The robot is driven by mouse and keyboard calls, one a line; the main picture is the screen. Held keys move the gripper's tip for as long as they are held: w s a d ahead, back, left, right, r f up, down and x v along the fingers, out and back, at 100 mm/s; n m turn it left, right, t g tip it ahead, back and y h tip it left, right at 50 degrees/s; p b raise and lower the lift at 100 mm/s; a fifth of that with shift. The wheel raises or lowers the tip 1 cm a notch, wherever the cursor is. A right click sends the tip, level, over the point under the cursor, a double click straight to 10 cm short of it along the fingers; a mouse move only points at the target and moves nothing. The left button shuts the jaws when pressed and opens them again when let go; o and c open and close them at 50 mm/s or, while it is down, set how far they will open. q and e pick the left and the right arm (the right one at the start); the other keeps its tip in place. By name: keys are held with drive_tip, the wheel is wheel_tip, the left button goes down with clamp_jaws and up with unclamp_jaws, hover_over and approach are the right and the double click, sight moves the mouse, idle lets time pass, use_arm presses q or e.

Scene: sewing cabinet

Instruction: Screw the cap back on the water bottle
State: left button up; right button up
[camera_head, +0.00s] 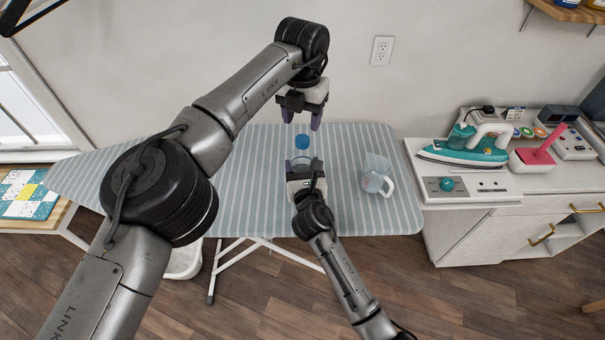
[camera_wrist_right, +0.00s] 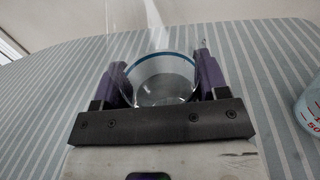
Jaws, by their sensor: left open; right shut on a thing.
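The clear water bottle (camera_head: 302,160) stands over the striped ironing board, partly hidden by my right gripper (camera_head: 303,170). My right gripper is shut on the bottle; in the right wrist view the clear bottle (camera_wrist_right: 160,82) sits between its two purple fingers. The blue cap (camera_head: 302,142) shows at the top end of the bottle in the head view. I cannot tell whether it is screwed tight. My left gripper (camera_head: 302,117) is open and empty, pointing down above the cap, with its fingers apart from it.
A clear measuring jug (camera_head: 375,175) stands on the ironing board (camera_head: 245,185) right of the bottle. A teal iron (camera_head: 465,148) and a pink-handled holder (camera_head: 538,150) are on the cabinet at the right. The board's left part is clear, under my left arm.

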sight(302, 138)
use_arm(q)
drive_tip(key=shift+f, duration=2.8)
drive_tip(key=shift+c, duration=0.3)
drive_tip(key=c, duration=0.9)
drive_tip(key=o, duration=1.1)
drive_tip(key=shift+r, duration=0.1)
drive_tip(key=shift+r, duration=3.7)
